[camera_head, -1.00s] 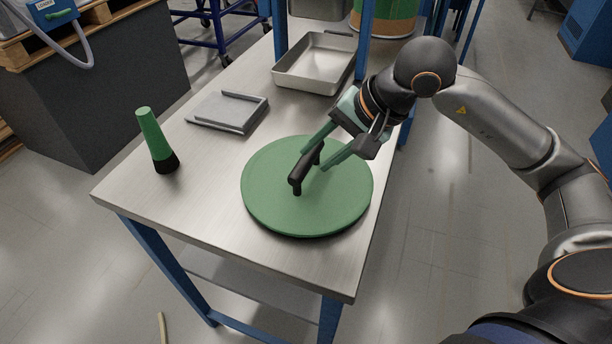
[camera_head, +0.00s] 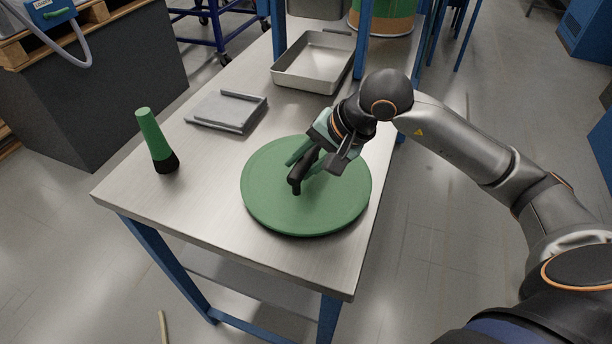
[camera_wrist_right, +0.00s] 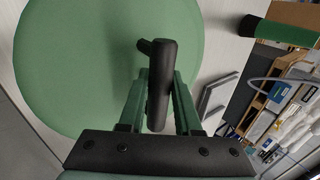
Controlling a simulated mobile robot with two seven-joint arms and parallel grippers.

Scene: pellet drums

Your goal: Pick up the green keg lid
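The green keg lid (camera_head: 270,200) is a flat round disc lying on the steel table, with a black bar handle (camera_head: 298,177) standing on its top. My right gripper (camera_head: 303,170) is low over the lid with its fingers on either side of the handle. In the right wrist view the lid (camera_wrist_right: 85,60) fills the left, and the handle (camera_wrist_right: 161,85) lies between the two green fingers of the right gripper (camera_wrist_right: 158,95). Gaps show between the handle and both fingers, so the gripper is open around it. My left gripper is not in view.
A green cone-shaped object with a black base (camera_head: 153,140) stands at the table's left. A flat grey tray (camera_head: 227,111) and a deeper metal pan (camera_head: 313,62) lie farther back. Blue posts (camera_head: 362,38) rise at the table's back. The table's front left (camera_head: 190,215) is clear.

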